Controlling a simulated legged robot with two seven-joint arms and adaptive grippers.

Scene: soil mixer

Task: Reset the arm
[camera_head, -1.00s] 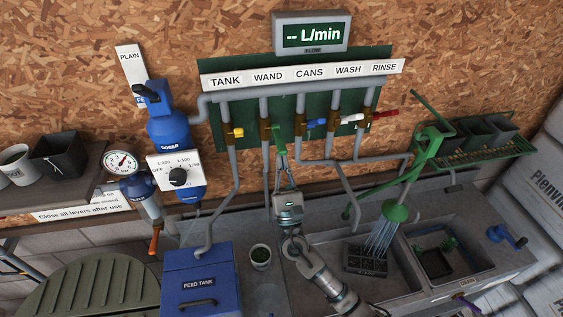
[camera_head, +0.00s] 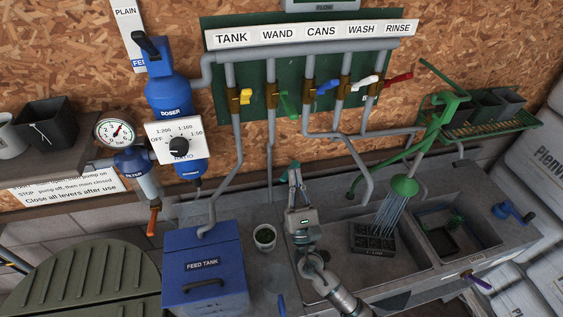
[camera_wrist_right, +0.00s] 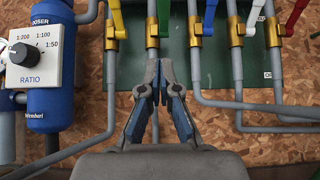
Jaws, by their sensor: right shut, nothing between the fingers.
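My right gripper (camera_head: 294,172) is shut and empty. It points up in front of the lower wall, below the valve row and clear of the levers, with the sink behind its wrist. In the right wrist view its fingertips (camera_wrist_right: 160,72) meet in front of a grey pipe. The green lever (camera_head: 287,105) under the WAND label hangs at a slant above the gripper, apart from it. Its lower part also shows in the wrist view (camera_wrist_right: 163,15). My left gripper is not in view.
Yellow (camera_head: 245,97), blue (camera_head: 327,86), white (camera_head: 365,81) and red (camera_head: 398,77) levers line the green panel. Water falls from a green rose (camera_head: 404,186) onto a tray (camera_head: 372,238) in the sink. A feed tank (camera_head: 203,265) and a small pot (camera_head: 264,237) stand left of my arm.

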